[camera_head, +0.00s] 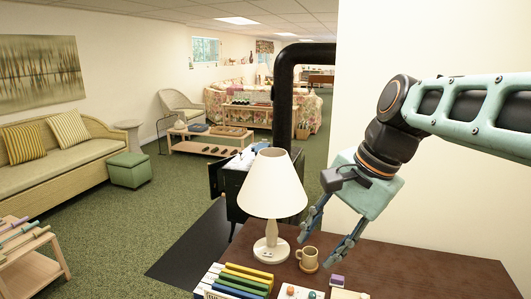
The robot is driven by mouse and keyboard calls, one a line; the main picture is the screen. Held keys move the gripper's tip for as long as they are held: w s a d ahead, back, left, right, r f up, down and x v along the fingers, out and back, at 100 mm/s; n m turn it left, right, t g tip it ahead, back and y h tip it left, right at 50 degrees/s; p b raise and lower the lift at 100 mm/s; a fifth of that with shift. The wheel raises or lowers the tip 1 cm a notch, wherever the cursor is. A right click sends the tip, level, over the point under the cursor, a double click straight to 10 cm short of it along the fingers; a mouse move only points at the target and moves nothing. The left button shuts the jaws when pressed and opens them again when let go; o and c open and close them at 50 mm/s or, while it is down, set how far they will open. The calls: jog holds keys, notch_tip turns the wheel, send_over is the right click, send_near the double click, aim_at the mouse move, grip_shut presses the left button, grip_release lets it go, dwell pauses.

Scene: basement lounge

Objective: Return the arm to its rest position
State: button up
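My gripper (331,245) hangs from my arm at the right of the view, tilted down and to the left above the dark wooden tabletop (395,272). Its two fingers are spread apart, and nothing shows between them. The fingertips appear close to a tan mug (307,258) on a round coaster, but I cannot tell the exact gap. My teal and black arm reaches in from the right edge, in front of a white wall.
A white lamp (272,185) stands left of the mug. Colourful books (240,281) and small objects (300,292) lie at the table's front. A black pipe (285,95) rises behind the lamp. The tabletop's right part is clear.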

jog(key=s+d+f+n+t+h+b, duration=0.3)
jog(key=s+d+f+n+h+b, duration=0.15)
jog(key=s+f+n, duration=0.55)
notch_tip(320, 180, up, 13)
jog(key=m+p, duration=0.1)
jog(key=p, duration=1.4)
jog(key=shift+s+f+m+y, duration=0.15)
jog(key=shift+s+m+y, duration=0.15)
jog(key=shift+s+y, duration=0.1)
jog(key=shift+a+f, duration=0.1)
jog(key=shift+f, duration=0.05)
